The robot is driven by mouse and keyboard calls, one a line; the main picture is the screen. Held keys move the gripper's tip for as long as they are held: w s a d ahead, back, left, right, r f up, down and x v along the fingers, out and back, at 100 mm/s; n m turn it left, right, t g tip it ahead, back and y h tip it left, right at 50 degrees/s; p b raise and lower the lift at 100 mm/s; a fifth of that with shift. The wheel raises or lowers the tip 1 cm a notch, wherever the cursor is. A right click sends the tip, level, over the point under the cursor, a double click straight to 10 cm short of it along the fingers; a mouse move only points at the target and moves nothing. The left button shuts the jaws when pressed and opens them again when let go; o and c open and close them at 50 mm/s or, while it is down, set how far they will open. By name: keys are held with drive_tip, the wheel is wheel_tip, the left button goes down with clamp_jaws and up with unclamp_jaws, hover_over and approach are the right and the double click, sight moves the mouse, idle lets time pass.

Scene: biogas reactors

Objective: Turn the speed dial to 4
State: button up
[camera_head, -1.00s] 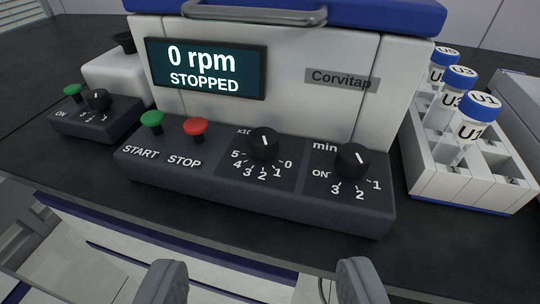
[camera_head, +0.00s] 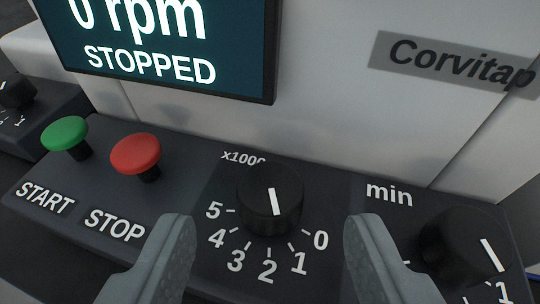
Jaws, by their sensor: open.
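The speed dial (camera_head: 268,197) is a black round knob marked x1000, with a scale from 0 to 5 around its lower side. Its white line runs steeply, its lower end leaning slightly right, toward the side of 1 and 0. My gripper (camera_head: 270,245) is open, its two grey fingers on either side of the scale in the lower picture, in front of the dial. Nothing is between the fingertips, and I cannot tell that they touch anything. The display (camera_head: 170,45) reads 0 rpm STOPPED.
A green START button (camera_head: 65,134) and a red STOP button (camera_head: 136,154) stand left of the dial. The min dial (camera_head: 466,246) is close to the right finger. The pale machine front (camera_head: 330,110) rises behind. Another small dial (camera_head: 16,92) is at far left.

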sight(268, 216)
drive_tip(key=shift+x, duration=1.7)
drive_tip(key=shift+c, duration=0.2)
drive_tip(key=c, duration=0.9)
